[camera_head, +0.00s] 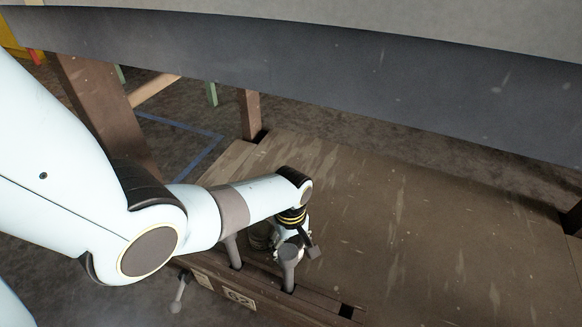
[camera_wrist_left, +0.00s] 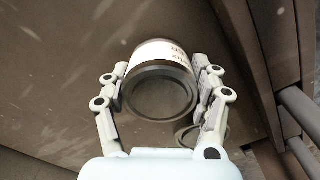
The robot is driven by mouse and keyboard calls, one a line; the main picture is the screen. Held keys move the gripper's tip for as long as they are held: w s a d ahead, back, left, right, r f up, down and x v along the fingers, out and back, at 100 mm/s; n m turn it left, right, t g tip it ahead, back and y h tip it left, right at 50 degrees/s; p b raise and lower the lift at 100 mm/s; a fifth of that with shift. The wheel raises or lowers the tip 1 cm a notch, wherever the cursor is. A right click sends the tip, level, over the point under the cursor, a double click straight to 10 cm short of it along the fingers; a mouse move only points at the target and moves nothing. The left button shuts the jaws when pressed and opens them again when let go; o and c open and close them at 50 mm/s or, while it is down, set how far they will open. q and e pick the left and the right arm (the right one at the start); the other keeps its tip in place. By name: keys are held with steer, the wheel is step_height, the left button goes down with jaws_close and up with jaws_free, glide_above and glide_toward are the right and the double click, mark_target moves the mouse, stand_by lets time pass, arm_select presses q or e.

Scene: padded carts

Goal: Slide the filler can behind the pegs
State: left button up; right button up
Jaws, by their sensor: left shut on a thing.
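In the left wrist view, the filler can (camera_wrist_left: 162,91), dark-rimmed with a white printed label, sits between the two fingers of my left gripper (camera_wrist_left: 162,76), which is shut on it. In the head view my left gripper (camera_head: 293,243) is low over the cart's lower board, just behind the grey pegs, and the can is mostly hidden there. One peg (camera_head: 288,266) stands at the board's front edge, and another peg (camera_head: 234,252) stands to its left. Grey rods, probably the pegs, show at the right of the wrist view (camera_wrist_left: 300,112). My right gripper is not in view.
The brown lower board (camera_head: 420,230) is clear to the right. A grey padded upper deck (camera_head: 350,75) hangs above it. A wooden leg (camera_head: 250,113) stands at the back. A second round rim (camera_wrist_left: 187,134) shows below the can in the wrist view.

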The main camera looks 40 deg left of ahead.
mark_target(291, 240)
arm_select(q)
steer(key=o, duration=1.5)
steer(key=shift+r, duration=0.1)
step_height(291, 240, up, 12)
steer(key=shift+f, duration=0.15)
